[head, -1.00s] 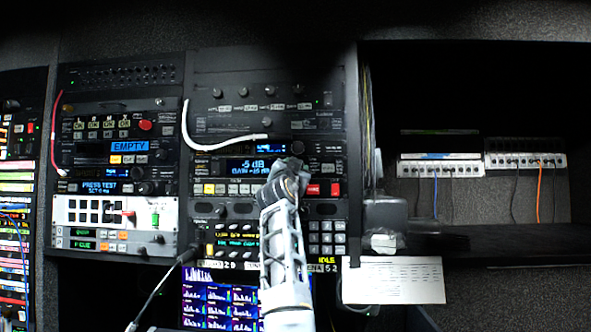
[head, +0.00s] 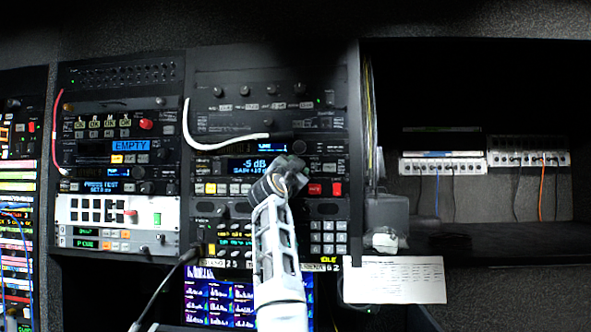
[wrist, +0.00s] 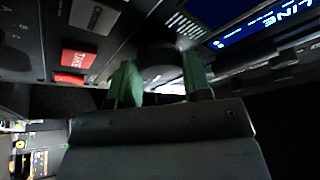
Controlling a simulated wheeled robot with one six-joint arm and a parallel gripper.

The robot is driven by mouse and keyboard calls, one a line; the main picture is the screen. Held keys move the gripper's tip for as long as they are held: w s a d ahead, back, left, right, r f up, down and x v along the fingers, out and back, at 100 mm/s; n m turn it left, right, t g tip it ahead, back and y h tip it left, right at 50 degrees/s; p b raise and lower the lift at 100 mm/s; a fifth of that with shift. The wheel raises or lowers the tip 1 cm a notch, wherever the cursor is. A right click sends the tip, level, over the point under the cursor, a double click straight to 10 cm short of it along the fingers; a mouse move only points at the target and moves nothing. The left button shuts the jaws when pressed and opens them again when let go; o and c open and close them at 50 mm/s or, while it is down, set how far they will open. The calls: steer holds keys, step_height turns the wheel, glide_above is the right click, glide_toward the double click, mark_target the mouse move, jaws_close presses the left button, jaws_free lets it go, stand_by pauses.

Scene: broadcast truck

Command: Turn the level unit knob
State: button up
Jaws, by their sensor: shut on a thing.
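The level unit (head: 222,166) is in the rack's middle column, with a blue display (head: 252,166) reading about -5 dB and a smaller gain line. My gripper (head: 288,172) is at the right of this display and covers the level unit's knob in the head view. In the wrist view, the dark round knob (wrist: 160,56) sits between the two green fingertips of my gripper (wrist: 160,82). The fingers are shut on the knob. Its pointer mark cannot be seen.
Red buttons (head: 315,189) and a keypad (head: 327,238) lie right of and below my gripper. A white cable (head: 225,141) droops above the level unit. A white sheet (head: 395,279) hangs at the lower right. A red button (wrist: 78,60) is close in the wrist view.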

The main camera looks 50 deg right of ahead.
steer(key=shift+d+f, duration=0.1)
steer(key=shift+f, duration=0.05)
steer(key=o, duration=0.9)
steer(key=shift+b+v, duration=5.65)
steer(key=shift+v, duration=1.35)
